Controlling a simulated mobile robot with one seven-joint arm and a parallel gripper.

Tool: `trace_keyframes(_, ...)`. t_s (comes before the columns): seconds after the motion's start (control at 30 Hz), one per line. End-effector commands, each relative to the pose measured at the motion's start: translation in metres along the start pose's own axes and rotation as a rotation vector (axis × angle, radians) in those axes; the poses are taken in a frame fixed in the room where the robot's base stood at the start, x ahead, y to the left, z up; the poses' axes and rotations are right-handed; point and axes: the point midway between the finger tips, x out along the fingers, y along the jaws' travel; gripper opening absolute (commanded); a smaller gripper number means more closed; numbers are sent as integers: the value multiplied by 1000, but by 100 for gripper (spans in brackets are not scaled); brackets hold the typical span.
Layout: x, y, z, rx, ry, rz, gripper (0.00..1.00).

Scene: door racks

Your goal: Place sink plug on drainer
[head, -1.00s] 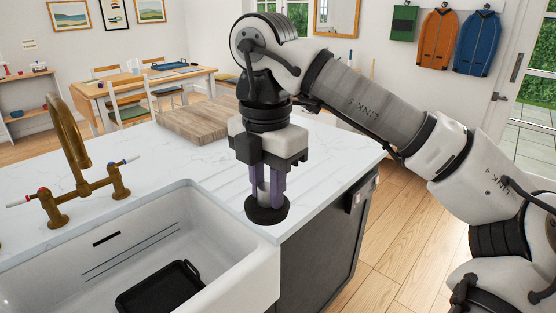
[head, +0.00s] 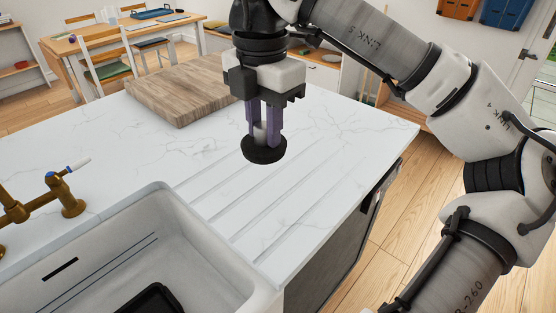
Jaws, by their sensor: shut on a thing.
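The sink plug (head: 264,152) has a round black base and a light grey knob on top. My gripper (head: 264,134) points down and its purple fingers are shut on the knob. The plug appears upright, over the far part of the drainer (head: 245,215), the grooved area of white worktop to the right of the sink. I cannot tell whether the plug's base touches the surface or hangs just above it.
The white sink (head: 190,250) with a black tray (head: 155,300) in it is at the lower left. A brass tap (head: 65,195) stands behind it. A wooden board (head: 185,92) lies on the worktop behind my gripper. The grooves in front are clear.

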Motion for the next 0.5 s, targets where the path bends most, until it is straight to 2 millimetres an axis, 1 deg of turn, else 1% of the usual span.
trace_keyframes(0.07, 5, 0, 0, -1, 1, 0, 3)
trace_keyframes(0.17, 19, 0, 0, -3, 4, -1, 3)
trace_keyframes(0.37, 66, 0, -1, -4, 5, -1, 3)
trace_keyframes(0.5, 104, 0, -1, -2, 6, -1, 3)
